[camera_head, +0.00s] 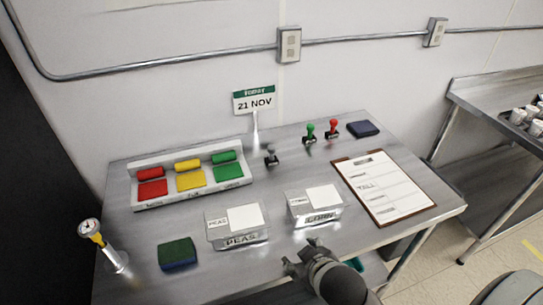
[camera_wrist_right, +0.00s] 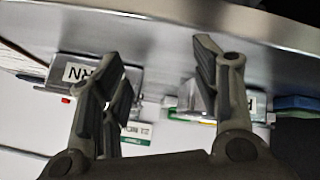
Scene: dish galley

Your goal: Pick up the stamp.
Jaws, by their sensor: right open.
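Three stamps stand on the steel table: one with a dark grey handle (camera_head: 271,157) near the middle, one with a green handle (camera_head: 310,133) and one with a red handle (camera_head: 333,130) farther back. My right gripper (camera_head: 298,259) is at the table's front edge, in front of the corn box (camera_head: 318,215) and well short of the stamps. In the right wrist view my right gripper (camera_wrist_right: 158,65) is open, with nothing between its fingers. I cannot make out a stamp in that view. My left gripper is not in view.
The peas box (camera_head: 238,241) stands left of the corn box. A rack of coloured pads (camera_head: 190,198), a date sign (camera_head: 255,102) and a gauge (camera_head: 90,229) are left. A clipboard (camera_head: 385,188) lies right, a dark blue pad (camera_head: 363,129) behind it. A green-topped pad (camera_head: 177,253) lies front left.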

